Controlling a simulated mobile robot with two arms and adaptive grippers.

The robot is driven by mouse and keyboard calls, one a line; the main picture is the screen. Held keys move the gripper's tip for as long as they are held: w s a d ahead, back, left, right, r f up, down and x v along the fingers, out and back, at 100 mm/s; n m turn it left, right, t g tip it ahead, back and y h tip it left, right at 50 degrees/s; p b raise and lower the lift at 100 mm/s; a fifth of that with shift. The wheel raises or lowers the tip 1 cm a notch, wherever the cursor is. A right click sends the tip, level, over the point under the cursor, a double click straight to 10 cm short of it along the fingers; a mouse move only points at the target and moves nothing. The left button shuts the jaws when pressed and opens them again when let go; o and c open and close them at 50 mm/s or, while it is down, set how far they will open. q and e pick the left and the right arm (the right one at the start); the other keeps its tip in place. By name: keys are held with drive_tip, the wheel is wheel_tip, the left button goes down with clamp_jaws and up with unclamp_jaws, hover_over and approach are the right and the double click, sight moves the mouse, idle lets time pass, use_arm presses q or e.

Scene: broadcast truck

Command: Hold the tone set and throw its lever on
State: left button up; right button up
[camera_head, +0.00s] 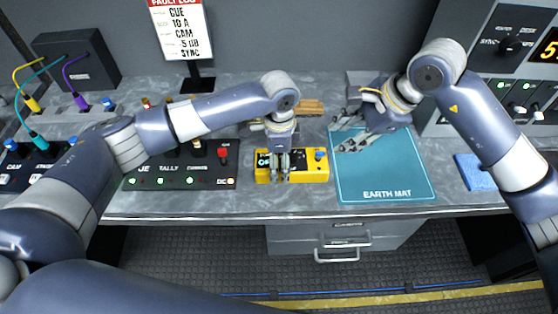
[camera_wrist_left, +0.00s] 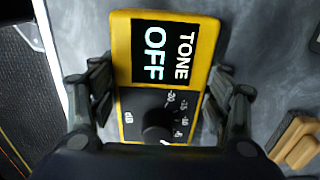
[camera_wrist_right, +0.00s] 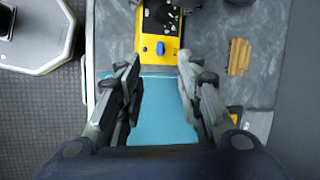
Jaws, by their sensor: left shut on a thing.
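The tone set is a yellow box (camera_head: 308,171) on the grey counter, left of the teal earth mat. Its screen reads "TONE OFF" in the left wrist view (camera_wrist_left: 165,52), with a black dial (camera_wrist_left: 157,122) below. A blue lever (camera_head: 319,155) is at its right end, and it also shows in the right wrist view (camera_wrist_right: 160,48). My left gripper (camera_head: 279,168) is shut on the tone set from above, a finger along each side. My right gripper (camera_head: 348,132) is open and empty above the earth mat, right of the tone set.
The earth mat (camera_head: 384,182) lies flat and clear. A panel with switches and lamps (camera_head: 165,182) stands left of the tone set. A blue cloth (camera_head: 474,172) is at the right, and the counter's front edge is close.

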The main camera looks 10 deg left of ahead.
drive_tip(key=c, duration=0.4)
drive_tip(key=shift+s+a+f, duration=0.15)
drive_tip(key=shift+s+a, duration=0.05)
drive_tip(key=shift+a, duration=0.1)
clamp_jaws()
drive_tip(key=s+a+r+m+g+y, duration=0.1)
drive_tip(key=s+a+g+y, duration=0.1)
drive_tip(key=s+a+y, duration=0.7)
drive_tip(key=s+a+r+m+t+y, duration=0.4)
drive_tip(key=s+a+r+t+y, duration=0.15)
drive_tip(key=r, duration=0.45)
drive_tip(key=w+d+f+m+t+h, duration=0.5)
drive_tip(key=d+m+t+h, duration=0.25)
drive_tip(key=m+t, duration=0.4)
drive_tip(key=s+d+f+m+g+h, duration=0.1)
drive_tip(key=s+d+f+g+h, duration=0.1)
drive_tip(key=f, duration=0.5)
drive_tip(key=s+d+f+m+g+h, duration=0.2)
drive_tip(key=s+d+f+h, duration=0.1)
drive_tip(key=d+f+h, duration=0.2)
wheel_tip(320, 180, down, 2)
drive_tip(key=shift+f+g+h, duration=0.1)
drive_tip(key=shift+g+h, duration=0.3)
drive_tip(key=shift+h, duration=0.6)
drive_tip(key=shift+m, duration=0.25)
